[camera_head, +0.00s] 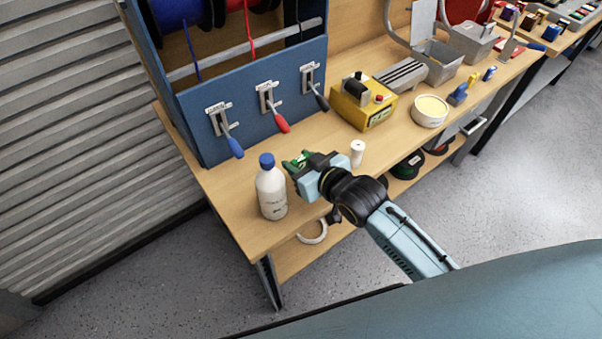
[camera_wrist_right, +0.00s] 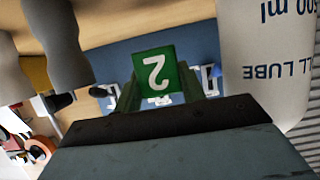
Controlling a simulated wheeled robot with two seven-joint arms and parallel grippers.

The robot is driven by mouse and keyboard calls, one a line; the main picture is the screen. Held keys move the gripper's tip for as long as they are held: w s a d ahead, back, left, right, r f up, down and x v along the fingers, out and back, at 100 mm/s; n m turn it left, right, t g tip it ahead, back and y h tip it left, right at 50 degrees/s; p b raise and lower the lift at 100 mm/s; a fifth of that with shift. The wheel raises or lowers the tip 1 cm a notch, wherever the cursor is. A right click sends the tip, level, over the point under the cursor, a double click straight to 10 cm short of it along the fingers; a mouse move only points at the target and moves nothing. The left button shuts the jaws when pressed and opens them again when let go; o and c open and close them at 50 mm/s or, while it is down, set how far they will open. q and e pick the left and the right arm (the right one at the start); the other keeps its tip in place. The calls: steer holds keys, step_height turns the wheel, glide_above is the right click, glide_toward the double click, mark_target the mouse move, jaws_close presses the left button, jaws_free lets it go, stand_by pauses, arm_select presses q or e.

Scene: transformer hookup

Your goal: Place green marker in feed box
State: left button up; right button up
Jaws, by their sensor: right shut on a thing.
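My right gripper (camera_head: 299,166) is low over the front of the wooden bench, shut on the green marker (camera_wrist_right: 155,75). The marker is a small green block with a white number 2, upside down in the right wrist view. In the head view only bits of green show at the fingertips. The gripper is just right of a white bottle (camera_head: 271,192) with a blue cap. An open grey box (camera_head: 437,62) stands farther back on the bench, well away from the gripper. No label tells whether it is the feed box. My left gripper is out of view.
A small white cylinder (camera_head: 357,153) stands just right of the gripper. A blue panel (camera_head: 260,100) with blue, red and black levers rises behind. A yellow unit (camera_head: 363,107) and a round tub (camera_head: 430,111) stand farther right. The bottle (camera_wrist_right: 265,50) is close in the wrist view.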

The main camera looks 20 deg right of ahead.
steer(key=shift+f+b, duration=0.45)
steer(key=shift+f, duration=1.95)
steer(key=shift+f, duration=0.1)
steer(key=o, duration=0.9)
steer(key=shift+o, duration=0.2)
